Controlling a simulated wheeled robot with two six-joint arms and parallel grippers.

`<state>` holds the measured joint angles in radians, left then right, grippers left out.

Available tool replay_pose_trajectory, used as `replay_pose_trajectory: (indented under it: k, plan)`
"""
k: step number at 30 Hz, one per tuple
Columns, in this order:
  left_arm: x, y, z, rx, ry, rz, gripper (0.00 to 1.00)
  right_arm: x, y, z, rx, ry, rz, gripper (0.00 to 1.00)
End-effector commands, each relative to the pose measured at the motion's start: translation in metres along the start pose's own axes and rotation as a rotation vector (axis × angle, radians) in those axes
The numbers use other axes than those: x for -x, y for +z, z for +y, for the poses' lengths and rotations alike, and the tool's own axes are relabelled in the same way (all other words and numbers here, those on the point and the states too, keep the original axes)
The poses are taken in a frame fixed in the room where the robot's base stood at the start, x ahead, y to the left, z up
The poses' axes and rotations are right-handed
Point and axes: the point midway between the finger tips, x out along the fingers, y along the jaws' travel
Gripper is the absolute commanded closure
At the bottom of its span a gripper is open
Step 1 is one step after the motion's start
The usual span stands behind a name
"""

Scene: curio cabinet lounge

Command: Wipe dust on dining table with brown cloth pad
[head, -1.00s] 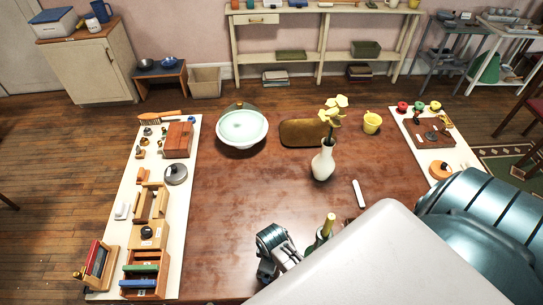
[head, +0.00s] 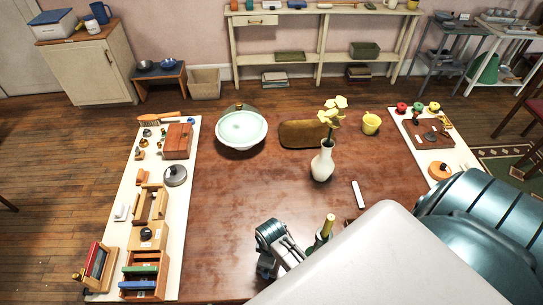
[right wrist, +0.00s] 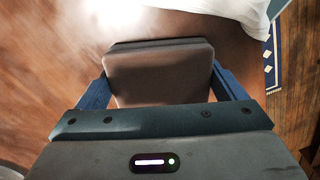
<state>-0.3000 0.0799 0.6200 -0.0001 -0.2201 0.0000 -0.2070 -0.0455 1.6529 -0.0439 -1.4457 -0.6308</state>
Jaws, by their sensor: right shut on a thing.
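The dining table (head: 235,205) has a reddish-brown top with mottled, duller patches; I cannot clearly tell dust from glare. The brown cloth pad (right wrist: 160,73) shows in the right wrist view as a flat, squarish block. My right gripper (right wrist: 158,82) is shut on it, with blue fingers at its left and right sides. A bare stretch of brown tabletop shows beyond the pad; whether the pad touches it I cannot tell. In the head view my pale arm link covers the right gripper and pad. My left gripper is not seen.
A bottle (head: 325,231) is near the front. Crowded runners line both sides; the centre-left is clear.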

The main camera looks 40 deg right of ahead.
Motion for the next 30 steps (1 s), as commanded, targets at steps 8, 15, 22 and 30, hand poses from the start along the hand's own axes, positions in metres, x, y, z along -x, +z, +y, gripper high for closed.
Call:
replay_pose_trajectory:
  k: [8,15,22,30]
  plan:
    - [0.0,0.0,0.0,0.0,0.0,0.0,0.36,-0.001,-0.009,0.021,0.0,0.002,0.0,0.46]
    - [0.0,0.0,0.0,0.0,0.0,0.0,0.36,-0.003,-0.013,0.032,0.0,0.002,-0.001,0.46]
    - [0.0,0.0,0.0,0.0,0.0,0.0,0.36,-0.002,-0.018,0.044,0.0,0.003,0.001,0.46]
    - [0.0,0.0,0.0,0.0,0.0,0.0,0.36,-0.001,-0.025,0.062,0.0,0.002,0.0,0.46]
